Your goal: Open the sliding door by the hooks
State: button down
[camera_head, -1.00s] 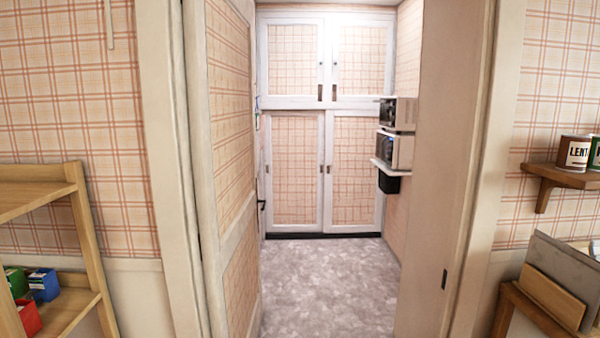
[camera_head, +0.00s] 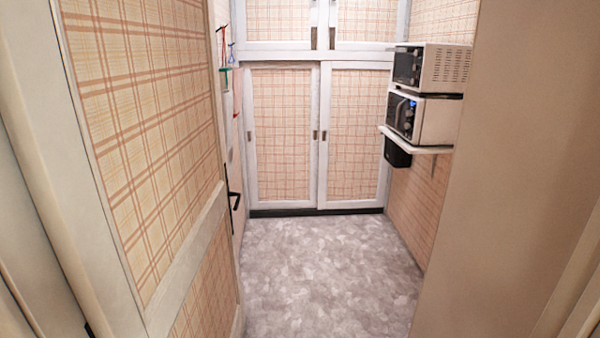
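The lower left sliding door (camera_head: 282,135) of a built-in cupboard stands at the far end of the small room, shut, with a white frame and plaid panel. The lower right sliding door (camera_head: 355,135) is beside it, also shut. Small dark pulls sit at the left door's left edge (camera_head: 249,136) and near the middle where the two doors meet (camera_head: 315,135). On the left wall near the left door, small coloured things (camera_head: 230,60) hang, apparently from hooks; the hooks themselves are too small to make out. My gripper is not in view.
A beige door or jamb (camera_head: 500,180) stands close on the right. Two microwaves (camera_head: 430,68) sit on shelves (camera_head: 418,148) at right. The grey floor (camera_head: 325,265) between is clear.

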aim_at(280, 99)
jog(key=i, duration=3.25)
